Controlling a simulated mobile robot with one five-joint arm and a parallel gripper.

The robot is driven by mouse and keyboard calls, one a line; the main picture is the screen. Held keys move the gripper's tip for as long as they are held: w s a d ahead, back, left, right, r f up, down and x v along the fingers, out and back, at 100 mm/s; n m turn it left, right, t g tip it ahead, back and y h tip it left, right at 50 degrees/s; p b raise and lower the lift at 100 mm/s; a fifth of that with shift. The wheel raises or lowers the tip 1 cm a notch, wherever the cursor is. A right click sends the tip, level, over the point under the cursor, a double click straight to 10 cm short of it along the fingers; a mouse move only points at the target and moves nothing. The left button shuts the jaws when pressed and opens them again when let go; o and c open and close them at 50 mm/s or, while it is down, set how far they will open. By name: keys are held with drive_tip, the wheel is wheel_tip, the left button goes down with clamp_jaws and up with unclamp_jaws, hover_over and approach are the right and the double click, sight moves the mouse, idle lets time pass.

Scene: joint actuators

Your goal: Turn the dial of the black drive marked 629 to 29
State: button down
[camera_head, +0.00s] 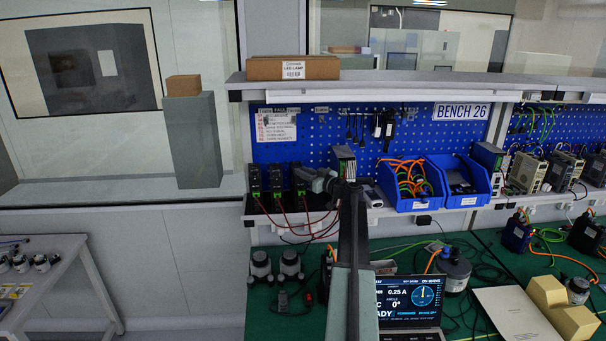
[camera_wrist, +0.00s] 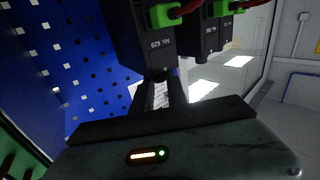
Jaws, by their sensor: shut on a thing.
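The black drive marked 629 shows in the wrist view (camera_wrist: 150,45), with its label upside down and a green connector with a red cable. In the head view it appears to be the rightmost of three black drives (camera_head: 298,178) on the shelf under the pegboard. My gripper (camera_head: 316,181) is at the front of that drive, and in the wrist view its fingers (camera_wrist: 162,80) meet the drive's face. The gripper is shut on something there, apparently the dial. The dial and its reading are hidden by the fingers.
Two more black drives (camera_head: 265,182) stand close on the left, one also in the wrist view (camera_wrist: 208,40). Red cables (camera_head: 300,222) hang below them. Blue bins (camera_head: 410,205) stand to the right. A laptop (camera_head: 410,300) is on the green bench.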

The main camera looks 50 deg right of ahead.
sight(296, 176)
drive_tip(key=shift+a+m+g+h, duration=0.15)
drive_tip(key=shift+a+m+h, duration=0.1)
drive_tip(key=shift+m+h, duration=0.6)
drive_tip(key=shift+a+m+g+h, duration=0.2)
drive_tip(key=shift+m+h, duration=0.25)
drive_tip(key=shift+h, duration=0.7)
drive_tip(key=m+g+h, duration=0.1)
drive_tip(key=h, duration=0.1)
drive_tip(key=m+h, duration=0.1)
drive_tip(key=h, duration=0.1)
drive_tip(key=m+g+h, duration=0.1)
drive_tip(key=m+h, duration=0.1)
drive_tip(key=shift+w+a+g, duration=0.3)
drive_tip(key=shift+a+g, duration=0.05)
drive_tip(key=m+g+h, duration=0.1)
drive_tip(key=g, duration=0.1)
drive_tip(key=m+g+h, duration=0.2)
drive_tip(key=w+m+g+h, duration=0.1)
drive_tip(key=m+h, duration=0.1)
drive_tip(key=shift+a+g, duration=0.25)
drive_tip(key=shift+g, duration=0.15)
drive_tip(key=shift+w+m+g+h, duration=0.15)
drive_tip(key=shift+m+g+h, duration=0.35)
drive_tip(key=shift+m+g, duration=0.7)
drive_tip(key=shift+w+m+g+h, duration=0.15)
drive_tip(key=shift+m+g+h, duration=0.5)
drive_tip(key=shift+g, duration=0.85)
drive_tip(key=shift+m+g, duration=0.25)
drive_tip(key=shift+g, duration=0.05)
